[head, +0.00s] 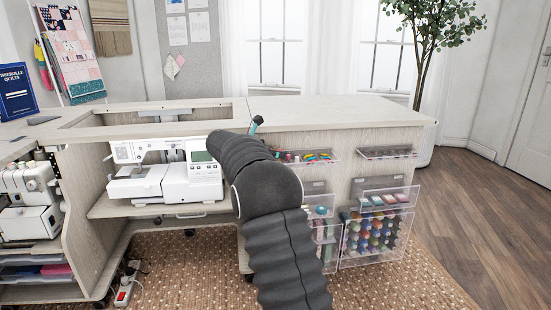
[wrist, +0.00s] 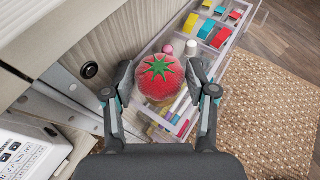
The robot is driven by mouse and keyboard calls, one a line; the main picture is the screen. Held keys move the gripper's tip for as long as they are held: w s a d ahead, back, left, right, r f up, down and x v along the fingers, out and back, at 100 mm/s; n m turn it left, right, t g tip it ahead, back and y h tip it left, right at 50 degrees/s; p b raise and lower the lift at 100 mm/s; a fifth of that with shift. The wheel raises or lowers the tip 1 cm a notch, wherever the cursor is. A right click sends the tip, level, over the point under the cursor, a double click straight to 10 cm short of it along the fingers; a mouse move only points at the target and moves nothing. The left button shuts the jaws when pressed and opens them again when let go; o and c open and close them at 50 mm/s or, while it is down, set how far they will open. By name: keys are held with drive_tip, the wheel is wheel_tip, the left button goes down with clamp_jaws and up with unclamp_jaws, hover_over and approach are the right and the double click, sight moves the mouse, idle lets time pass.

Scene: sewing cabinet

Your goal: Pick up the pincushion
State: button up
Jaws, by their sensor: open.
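The pincushion is a red tomato shape with a green leaf star on top (wrist: 158,82). In the wrist view it sits at or above a clear tray (wrist: 232,32) on the cabinet's side. My gripper (wrist: 160,88) is open, with one finger on each side of the pincushion. I cannot tell whether the fingers touch it. In the head view my arm reaches over the cabinet front, and the pincushion and most of my gripper are hidden behind it.
A white sewing machine (head: 168,172) stands on the cabinet shelf and shows at lower left in the wrist view (wrist: 28,152). Clear trays (head: 388,153) with spools and notions line the cabinet front. A power strip (head: 124,290) lies on the rug. The cabinet top (head: 335,108) is bare at right.

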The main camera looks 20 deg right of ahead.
drive_tip(key=shift+w+d, duration=0.1)
drive_tip(key=shift+d, duration=0.15)
drive_tip(key=c, duration=0.8)
